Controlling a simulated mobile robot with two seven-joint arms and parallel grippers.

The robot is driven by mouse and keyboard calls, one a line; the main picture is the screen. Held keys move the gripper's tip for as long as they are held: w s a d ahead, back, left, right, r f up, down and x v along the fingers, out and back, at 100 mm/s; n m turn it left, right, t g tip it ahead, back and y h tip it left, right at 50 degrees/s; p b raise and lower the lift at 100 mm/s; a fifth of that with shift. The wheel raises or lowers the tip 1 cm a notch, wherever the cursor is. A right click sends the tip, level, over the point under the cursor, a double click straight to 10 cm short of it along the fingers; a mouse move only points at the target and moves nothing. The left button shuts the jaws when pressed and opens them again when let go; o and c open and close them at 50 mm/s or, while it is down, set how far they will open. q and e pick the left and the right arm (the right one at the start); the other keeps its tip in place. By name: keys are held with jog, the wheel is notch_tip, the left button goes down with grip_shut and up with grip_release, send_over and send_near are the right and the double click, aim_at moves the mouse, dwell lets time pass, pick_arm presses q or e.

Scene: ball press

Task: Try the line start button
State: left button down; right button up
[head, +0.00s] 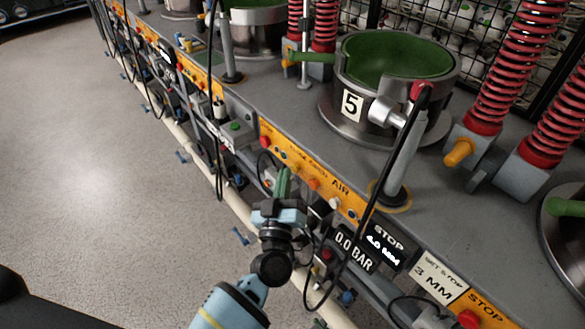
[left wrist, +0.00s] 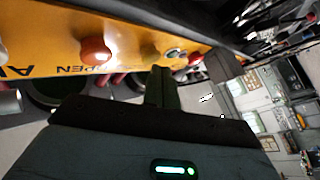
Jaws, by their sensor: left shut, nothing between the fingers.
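My left gripper (head: 284,180) is shut and empty, in front of the orange control strip (head: 352,207) on the bench edge. Its closed fingers (left wrist: 162,88) point toward the strip in the left wrist view; contact cannot be told. A green button (head: 235,126) sits on a small grey box up and left of the gripper in the head view. I cannot read a line start label on it. The strip carries a red button (head: 265,141) and an orange button (head: 313,184). An orange-red button (left wrist: 95,50) shows left of the fingers in the wrist view. My right gripper is not in view.
A green-lined press pot (head: 400,62) marked 5 stands on the bench, with red springs (head: 500,75) to its right. A black cable (head: 378,180) hangs across the strip. A display (head: 354,248) reads 0.0 BAR. The floor (head: 90,130) at left is clear.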

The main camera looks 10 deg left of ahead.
pick_arm(q)
jog(key=shift+w+d, duration=0.25)
jog(key=shift+w, duration=0.1)
dwell(0.5)
dwell(0.3)
jog(key=shift+s+a+p, duration=0.35)
jog(key=shift+s+a, duration=0.2)
jog(key=shift+s, duration=0.15)
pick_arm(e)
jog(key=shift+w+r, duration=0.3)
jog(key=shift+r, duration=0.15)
pick_arm(q)
jog(key=s+a+p, duration=0.1)
jog(key=s, duration=0.1)
jog(key=s+a, duration=0.2)
jog(key=shift+p, duration=0.35)
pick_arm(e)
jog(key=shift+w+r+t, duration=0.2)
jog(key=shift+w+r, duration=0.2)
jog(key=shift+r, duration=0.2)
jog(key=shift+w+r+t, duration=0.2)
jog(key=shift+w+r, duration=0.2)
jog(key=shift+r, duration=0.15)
